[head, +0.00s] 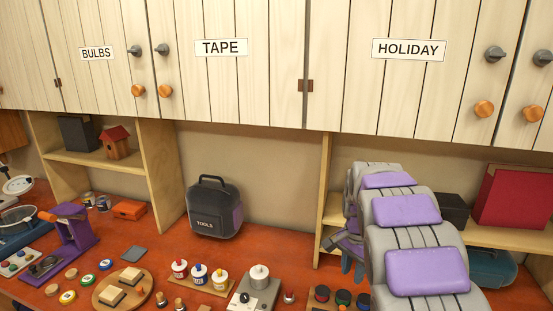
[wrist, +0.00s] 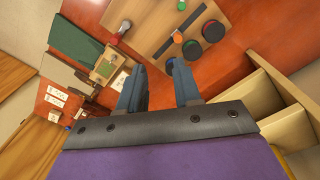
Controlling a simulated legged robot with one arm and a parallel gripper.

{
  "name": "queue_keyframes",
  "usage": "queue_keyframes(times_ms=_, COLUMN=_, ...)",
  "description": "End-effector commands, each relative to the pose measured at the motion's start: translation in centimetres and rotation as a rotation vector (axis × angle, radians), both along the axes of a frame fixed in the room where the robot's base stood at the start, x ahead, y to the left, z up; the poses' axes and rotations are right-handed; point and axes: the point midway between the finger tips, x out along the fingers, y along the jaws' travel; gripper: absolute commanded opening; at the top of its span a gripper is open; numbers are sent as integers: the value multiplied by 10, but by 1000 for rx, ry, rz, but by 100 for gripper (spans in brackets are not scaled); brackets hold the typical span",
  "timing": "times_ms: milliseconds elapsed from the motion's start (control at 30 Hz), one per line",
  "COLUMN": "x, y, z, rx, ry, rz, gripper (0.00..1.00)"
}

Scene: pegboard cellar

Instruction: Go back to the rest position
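My gripper (wrist: 153,74) shows its two blue-grey fingers apart in the wrist view, with nothing between them. In the head view the gripper (head: 350,248) is partly hidden behind my grey and purple arm, at the right of the picture. It is in front of the shelf unit, above the back of the red bench. The fingers touch nothing that I can make out.
Wall cabinets labelled BULBS, TAPE (head: 221,47) and HOLIDAY (head: 408,49) hang above the red bench (head: 165,235). A tool bag (head: 214,208) stands against the wall. Several small jars, a purple stand (head: 72,228) and a wooden board (head: 122,288) occupy the bench.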

Motion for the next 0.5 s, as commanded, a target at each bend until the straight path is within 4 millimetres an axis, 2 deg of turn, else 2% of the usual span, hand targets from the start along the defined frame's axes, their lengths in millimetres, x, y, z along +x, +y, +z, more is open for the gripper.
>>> queue_keyframes(times_ms=33, x=-17, y=5, z=8, rx=-2, ry=5, rz=34, gripper=33)
queue_keyframes(times_ms=200, x=-72, y=17, z=24, rx=2, ry=25, rz=163, gripper=33)
queue_keyframes(times_ms=500, x=-176, y=41, z=33, rx=24, ry=63, rz=411, gripper=33)
